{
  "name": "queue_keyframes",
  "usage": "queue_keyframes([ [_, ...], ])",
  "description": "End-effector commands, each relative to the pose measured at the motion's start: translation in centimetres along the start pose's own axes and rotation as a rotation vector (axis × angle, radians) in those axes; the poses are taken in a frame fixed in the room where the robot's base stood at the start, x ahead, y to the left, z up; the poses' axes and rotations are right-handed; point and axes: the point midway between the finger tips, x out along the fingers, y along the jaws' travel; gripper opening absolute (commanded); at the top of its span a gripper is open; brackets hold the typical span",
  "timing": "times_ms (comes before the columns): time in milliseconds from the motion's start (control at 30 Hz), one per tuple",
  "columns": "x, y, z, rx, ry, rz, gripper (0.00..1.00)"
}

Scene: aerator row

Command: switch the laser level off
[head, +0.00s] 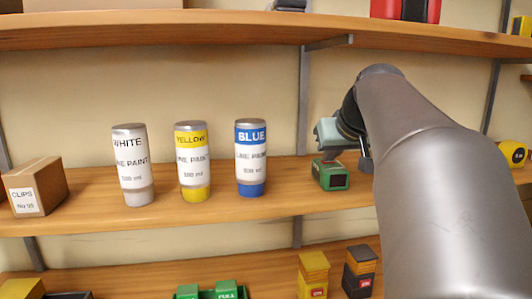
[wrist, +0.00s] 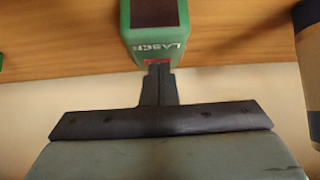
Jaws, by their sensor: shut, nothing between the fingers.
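The laser level (head: 334,178) is a small green box with a dark front window, standing on the middle shelf right of the blue paint can. In the wrist view the laser level (wrist: 128,35) is at the top, with its lettering upside down and a small red part (wrist: 149,62) at its near edge. My gripper (wrist: 158,68) is shut and empty, its fingertips at that red part and partly covering it. I cannot tell whether they touch. In the head view my gripper (head: 338,156) is just above the laser level.
White (head: 131,165), yellow (head: 192,162) and blue (head: 251,158) paint cans stand left of the laser level. A clips box (head: 36,187) is at far left, a yellow tape measure (head: 513,154) at right. The upper shelf (head: 200,31) runs above; green bins (head: 210,291) are below.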

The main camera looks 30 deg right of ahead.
Motion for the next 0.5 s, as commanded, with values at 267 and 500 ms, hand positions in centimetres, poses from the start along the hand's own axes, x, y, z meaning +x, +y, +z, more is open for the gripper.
queue_keyframes([
  [267, 1.1, 0.0, 1.0, 0.004, -0.033, -0.008, 0.00],
  [500, -0.6, -0.1, -0.6, 0.001, -0.027, -0.008, 0.00],
])
